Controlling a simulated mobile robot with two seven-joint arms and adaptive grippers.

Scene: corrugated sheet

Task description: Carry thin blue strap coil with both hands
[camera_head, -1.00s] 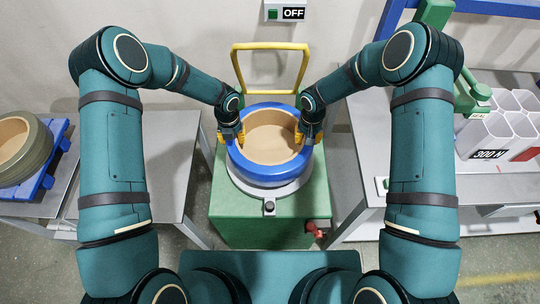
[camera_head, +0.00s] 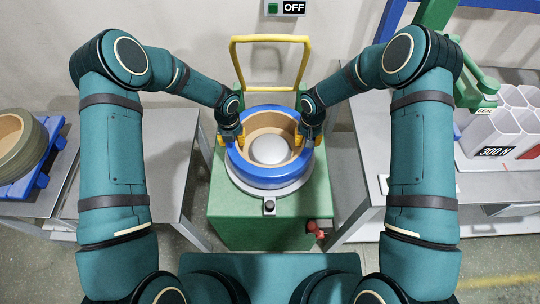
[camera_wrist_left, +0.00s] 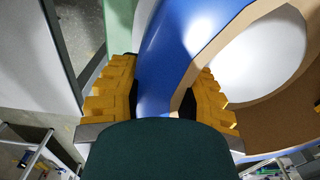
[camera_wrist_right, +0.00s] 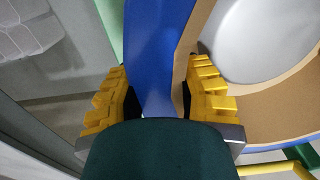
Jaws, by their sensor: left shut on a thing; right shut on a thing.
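The thin blue strap coil (camera_head: 268,178) has a glossy blue outside and a tan core lining. In the head view it sits level at the top of a green stand (camera_head: 265,232), over a grey round plate (camera_head: 268,197). A pale dome (camera_head: 270,149) shows inside its opening. My left gripper (camera_head: 232,138) is shut on the coil's left wall and my right gripper (camera_head: 308,136) on its right wall. In the wrist views, yellow fingers straddle the blue wall (camera_wrist_left: 165,55) (camera_wrist_right: 155,60), one outside and one inside. Any gap beneath the coil is hard to judge.
A yellow handle frame (camera_head: 270,40) rises behind the stand. A red knob (camera_head: 315,228) sticks out at its lower right. An olive coil (camera_head: 30,150) lies on a blue pallet (camera_head: 48,165) at left. White tubes (camera_head: 510,125) stand on the right table.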

